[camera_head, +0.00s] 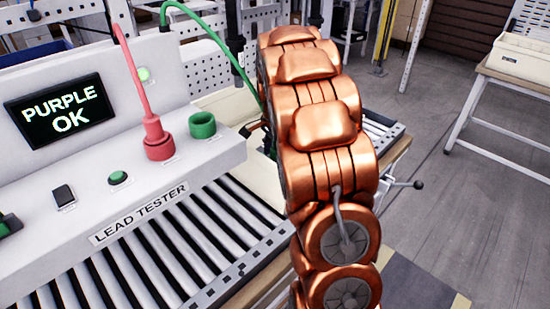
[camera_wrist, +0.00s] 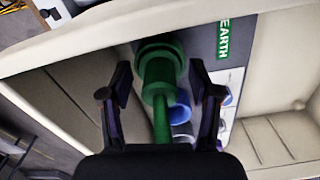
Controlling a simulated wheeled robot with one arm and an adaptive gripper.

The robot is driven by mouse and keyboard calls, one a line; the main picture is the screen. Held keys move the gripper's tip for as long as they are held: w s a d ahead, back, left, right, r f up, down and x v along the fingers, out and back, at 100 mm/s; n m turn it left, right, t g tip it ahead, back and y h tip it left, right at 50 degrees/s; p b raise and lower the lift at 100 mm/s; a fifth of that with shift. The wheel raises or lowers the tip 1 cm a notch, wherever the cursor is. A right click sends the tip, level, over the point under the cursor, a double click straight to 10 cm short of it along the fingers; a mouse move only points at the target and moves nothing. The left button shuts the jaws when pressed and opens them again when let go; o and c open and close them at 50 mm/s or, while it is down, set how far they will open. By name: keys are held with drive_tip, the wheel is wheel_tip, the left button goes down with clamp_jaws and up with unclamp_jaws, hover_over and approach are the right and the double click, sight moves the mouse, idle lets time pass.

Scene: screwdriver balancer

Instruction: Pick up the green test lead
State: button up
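The green test lead (camera_wrist: 160,85) shows in the wrist view as a thick green plug with a narrower green stem running toward my gripper. It stands at a green fitting beside a label reading EARTH (camera_wrist: 223,38); I cannot tell exactly how they join. My gripper (camera_wrist: 160,82) has one finger on each side of the plug, with narrow gaps visible, so it is open around it. In the head view the lead's green cable (camera_head: 222,42) arcs down to the right behind my copper-coloured arm. My arm hides my gripper and the plug there.
The lead tester (camera_head: 215,155) has a green socket (camera_head: 203,125), a red plug (camera_head: 158,138) and a screen (camera_head: 60,108) reading PURPLE OK. Rollers (camera_head: 150,255) run in front of it. Pale walls (camera_wrist: 270,75) surround the plug area, with blue parts (camera_wrist: 182,112) close by.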

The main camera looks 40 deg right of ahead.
clamp_jaws()
idle(0.3)
drive_tip(key=shift+r, duration=0.1)
wheel_tip(320, 180, up, 10)
drive_tip(key=shift+f+b, duration=0.1)
drive_tip(key=shift+b, duration=0.7)
